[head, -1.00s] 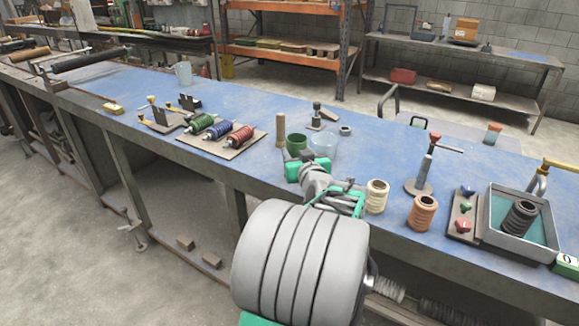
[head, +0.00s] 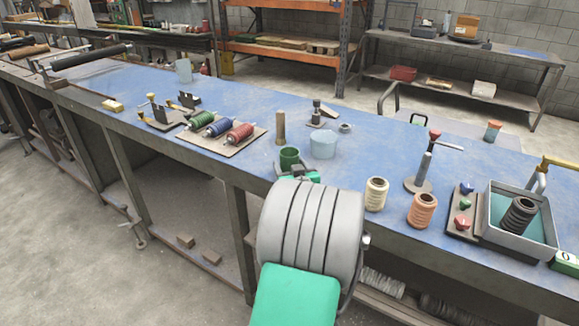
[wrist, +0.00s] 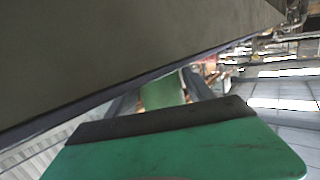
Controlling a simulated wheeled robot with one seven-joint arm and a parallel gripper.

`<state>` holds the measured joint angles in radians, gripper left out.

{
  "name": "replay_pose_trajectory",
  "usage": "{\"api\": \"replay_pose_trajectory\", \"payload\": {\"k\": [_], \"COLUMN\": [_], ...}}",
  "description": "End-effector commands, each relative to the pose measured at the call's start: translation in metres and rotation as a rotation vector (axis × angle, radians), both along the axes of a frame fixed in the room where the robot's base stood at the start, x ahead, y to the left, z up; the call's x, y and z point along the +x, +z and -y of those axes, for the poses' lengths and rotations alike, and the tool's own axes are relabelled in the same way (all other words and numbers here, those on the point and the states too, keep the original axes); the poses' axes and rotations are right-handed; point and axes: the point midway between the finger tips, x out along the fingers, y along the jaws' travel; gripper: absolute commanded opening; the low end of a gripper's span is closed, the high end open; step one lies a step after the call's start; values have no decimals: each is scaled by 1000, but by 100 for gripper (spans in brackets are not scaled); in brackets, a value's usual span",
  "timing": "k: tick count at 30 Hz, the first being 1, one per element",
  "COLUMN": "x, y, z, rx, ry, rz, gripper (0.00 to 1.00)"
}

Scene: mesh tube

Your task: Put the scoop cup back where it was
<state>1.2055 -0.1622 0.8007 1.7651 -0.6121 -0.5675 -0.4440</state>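The green cup (head: 290,157), which I take to be the scoop cup, is upright near the front edge of the blue bench, over or on a grey round base (head: 279,168). My gripper (head: 297,173) is at its near side, mostly hidden by my wrist in the head view. In the wrist view, a green shape (wrist: 163,92), seemingly the cup, sits between my two dark fingers with no clear gap. The cup's lower part is hidden, so I cannot tell whether it touches the base.
A translucent blue tub (head: 323,145) stands right beside the cup, with a wooden peg (head: 281,128) behind. A cream spool (head: 376,194) and orange spool (head: 422,210) stand to the right. A board of coloured spools (head: 222,128) lies left; bench between is clear.

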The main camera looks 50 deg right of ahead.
Motion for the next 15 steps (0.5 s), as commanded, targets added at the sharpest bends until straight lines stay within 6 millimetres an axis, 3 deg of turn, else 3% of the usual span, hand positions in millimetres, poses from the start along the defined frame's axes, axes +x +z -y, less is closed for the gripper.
{"api": "replay_pose_trajectory", "payload": {"k": [3, 12, 15], "x": [0, 0, -13], "y": [0, 6, 5], "z": [0, 0, -8], "rx": [0, 0, 0], "ry": [0, 0, -3], "rz": [0, 0, 1], "gripper": [71, 71, 71]}}
